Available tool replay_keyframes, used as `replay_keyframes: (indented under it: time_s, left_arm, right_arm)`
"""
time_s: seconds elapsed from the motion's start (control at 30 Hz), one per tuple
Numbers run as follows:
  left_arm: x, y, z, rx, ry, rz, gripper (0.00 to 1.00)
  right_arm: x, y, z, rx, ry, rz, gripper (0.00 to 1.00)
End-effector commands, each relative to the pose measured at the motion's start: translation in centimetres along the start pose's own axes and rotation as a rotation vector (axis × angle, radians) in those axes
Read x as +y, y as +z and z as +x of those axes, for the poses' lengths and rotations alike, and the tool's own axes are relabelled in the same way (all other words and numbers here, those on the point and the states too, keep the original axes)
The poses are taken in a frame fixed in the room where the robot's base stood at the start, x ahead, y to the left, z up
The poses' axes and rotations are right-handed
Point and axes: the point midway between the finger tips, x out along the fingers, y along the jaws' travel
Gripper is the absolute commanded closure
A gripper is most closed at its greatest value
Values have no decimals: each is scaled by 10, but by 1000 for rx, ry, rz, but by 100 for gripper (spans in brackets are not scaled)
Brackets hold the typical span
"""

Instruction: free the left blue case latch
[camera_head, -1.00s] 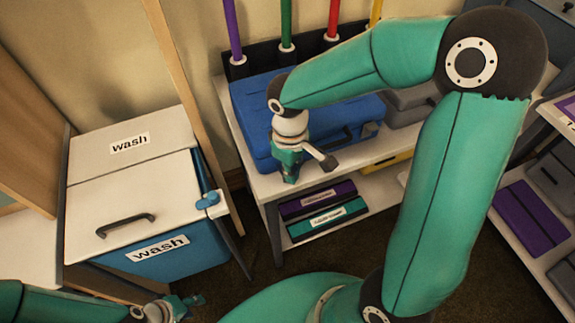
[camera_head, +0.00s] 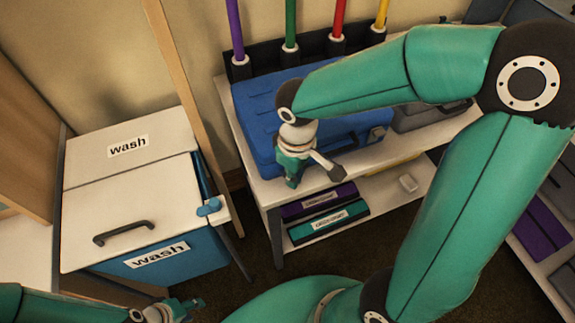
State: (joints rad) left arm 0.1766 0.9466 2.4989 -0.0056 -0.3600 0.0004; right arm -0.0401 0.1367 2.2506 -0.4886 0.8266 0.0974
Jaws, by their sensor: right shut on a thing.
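The blue case (camera_head: 262,108) lies on the upper shelf, with a dark handle (camera_head: 352,138) on its front side. A right-hand latch (camera_head: 376,134) shows near the case's front right. My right gripper (camera_head: 308,174) is at the case's front left, shut on the left blue case latch, which the gripper and wrist hide. Whether that latch is fastened or loose cannot be seen. My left gripper (camera_head: 190,306) is low at the bottom left, away from the case. Its fingers are too small to read.
A blue-and-white wash bin (camera_head: 185,258) stands at left. The white shelf (camera_head: 268,188) holds purple and teal boxes (camera_head: 328,226) below. A grey case (camera_head: 425,118) sits right of the blue one. Several coloured poles (camera_head: 290,25) stand behind. My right arm covers much of the right side.

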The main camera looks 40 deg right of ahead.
Motion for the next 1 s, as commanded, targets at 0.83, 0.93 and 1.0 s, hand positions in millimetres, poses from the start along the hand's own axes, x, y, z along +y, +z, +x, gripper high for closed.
replay_keyframes:
  time_s: [0.83,0.93,1.0]
  left_arm:
    - [9,0,-26,0,0,0,60]
    - [12,0,-33,0,0,0,60]
    - [14,0,-39,0,0,0,60]
  right_arm:
    - [-5,10,-34,-1,-3,3,100]
    - [-5,10,-44,-2,-3,3,100]
    - [-5,10,-52,-2,-3,3,100]
